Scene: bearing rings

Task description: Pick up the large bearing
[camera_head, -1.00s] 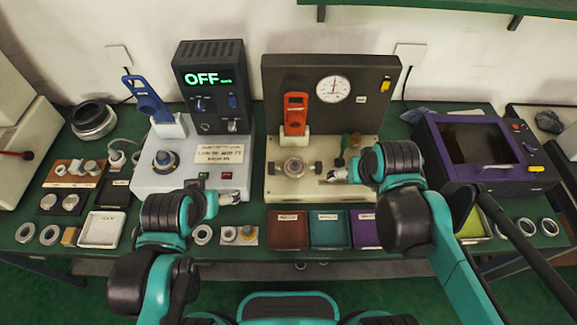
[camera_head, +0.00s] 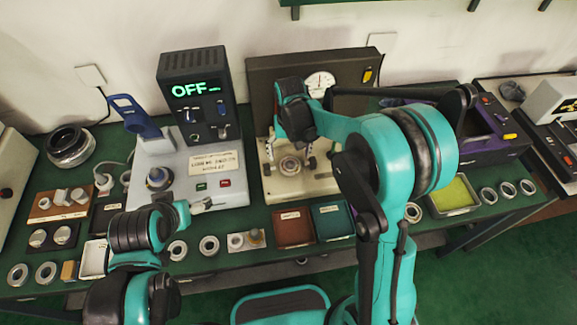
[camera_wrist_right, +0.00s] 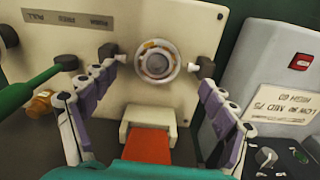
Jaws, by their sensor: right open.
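A round metal bearing (camera_head: 290,166) sits in the beige fixture of the dial-gauge station. It also shows in the right wrist view (camera_wrist_right: 157,62), with a bright ring and some orange marks. My right gripper (camera_head: 292,153) is over this fixture. In the right wrist view the open fingers (camera_wrist_right: 158,58) are spread to the left and right of the bearing, and nothing is between them but the bearing below or beyond; contact cannot be told. A bigger dark-and-silver ring (camera_head: 70,146) stands at the far left of the bench. My left gripper (camera_head: 207,205) is low in front of the grey OFF-display unit; its fingers are too small to read.
An orange-red handle (camera_wrist_right: 148,143) in a white holder lies close below the right fingers, and a green handle (camera_wrist_right: 28,88) is at their left. Red (camera_head: 292,229) and teal (camera_head: 333,222) trays line the front edge. Several small rings lie along the bench.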

